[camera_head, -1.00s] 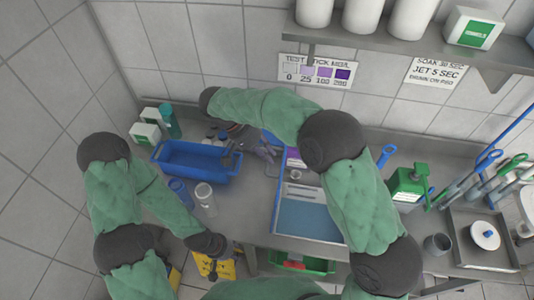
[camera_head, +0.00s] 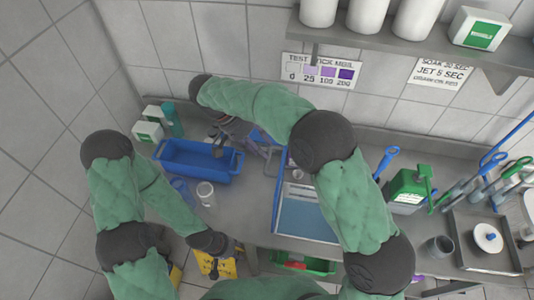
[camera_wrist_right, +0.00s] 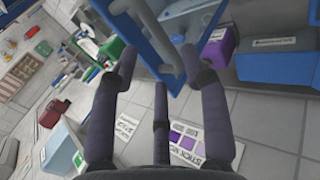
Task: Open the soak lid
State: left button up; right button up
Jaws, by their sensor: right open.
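The blue soak bath (camera_head: 310,218) with a pale blue surface stands on the steel counter, partly hidden by my right arm. In the right wrist view, a blue-edged panel (camera_wrist_right: 145,35) with a grey bar (camera_wrist_right: 167,38) is close ahead of my right gripper (camera_wrist_right: 160,70). Its fingers are spread on either side of the panel; I cannot tell whether they touch it. My left gripper (camera_head: 228,250) is low at the counter's front edge, by a yellow sign; its fingers are unclear.
A blue bin (camera_head: 198,162) and a clear jar (camera_head: 205,194) stand left of the bath. A shelf (camera_head: 430,45) overhangs the back.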

jog(key=s+v, duration=0.1)
jog(key=v, duration=0.5)
jog(key=shift+w+a+r, duration=0.3)
jog(key=shift+w+r, duration=0.05)
jog(key=shift+w, duration=0.15)
